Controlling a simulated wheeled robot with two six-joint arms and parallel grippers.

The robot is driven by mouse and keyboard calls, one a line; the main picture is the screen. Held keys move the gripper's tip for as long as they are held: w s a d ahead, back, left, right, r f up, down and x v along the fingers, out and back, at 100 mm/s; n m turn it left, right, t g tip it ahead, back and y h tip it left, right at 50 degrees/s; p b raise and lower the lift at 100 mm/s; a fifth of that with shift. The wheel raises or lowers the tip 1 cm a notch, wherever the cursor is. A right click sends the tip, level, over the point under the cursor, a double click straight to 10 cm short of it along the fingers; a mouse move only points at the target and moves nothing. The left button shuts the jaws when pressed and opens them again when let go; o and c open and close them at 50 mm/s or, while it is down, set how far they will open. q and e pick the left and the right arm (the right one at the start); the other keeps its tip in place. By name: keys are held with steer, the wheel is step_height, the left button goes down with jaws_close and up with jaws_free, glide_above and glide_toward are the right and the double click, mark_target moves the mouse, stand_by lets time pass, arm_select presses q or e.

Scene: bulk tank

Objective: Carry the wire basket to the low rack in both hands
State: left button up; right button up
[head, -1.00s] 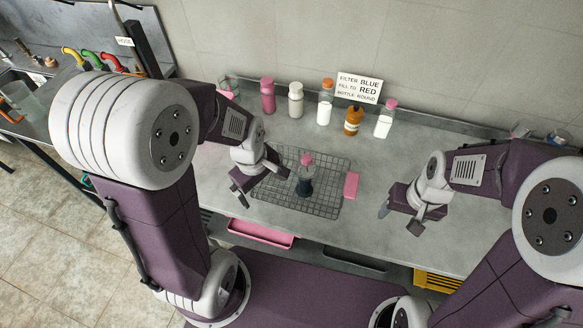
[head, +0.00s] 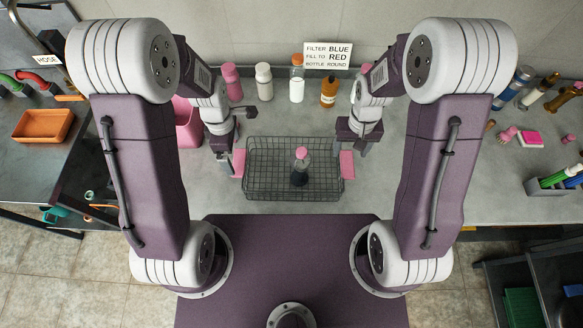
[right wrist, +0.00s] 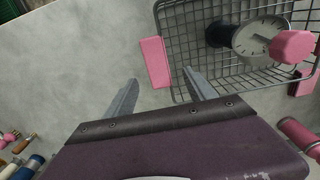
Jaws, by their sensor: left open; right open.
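The wire basket (head: 262,195) stands on the grey counter in the middle of the head view. It has a pink grip on its left end (head: 239,164) and one on its right end (head: 347,166). My left gripper (head: 238,138) is open near the left grip. My right gripper (head: 351,149) is open near the right grip. In the right wrist view, the right grip (right wrist: 155,62) lies just ahead of the open fingers, not clasped. I cannot tell which structure is the low rack.
Several bottles, including an orange one (head: 329,92), stand behind the basket. A pink container (head: 188,125) is behind my left forearm. A dark low frame (head: 493,278) with a green item stands at the lower right. The counter right of the basket is partly clear.

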mark_target(238, 162)
arm_select(q)
steer(key=f, duration=0.6)
steer(key=shift+s+d+f, duration=0.2)
steer(key=shift+d+f, duration=0.1)
steer(key=shift+f, duration=0.05)
arm_select(e)
steer(key=f, duration=0.7)
steer(key=shift+s+d, duration=0.25)
steer(key=shift+d, duration=0.05)
arm_select(q)
steer(key=shift+w+a+f, duration=0.1)
steer(key=shift+a+f, duration=0.05)
steer(key=shift+f, duration=0.35)
arm_select(e)
steer(key=shift+w+a+f, duration=0.1)
steer(key=shift+a+f, duration=0.05)
steer(key=shift+f, duration=0.25)
arm_select(q)
steer(key=c, duration=1)
arm_select(e)
steer(key=c, duration=1)
arm_select(q)
steer(key=c, duration=0.6)
arm_select(e)
jaws_close()
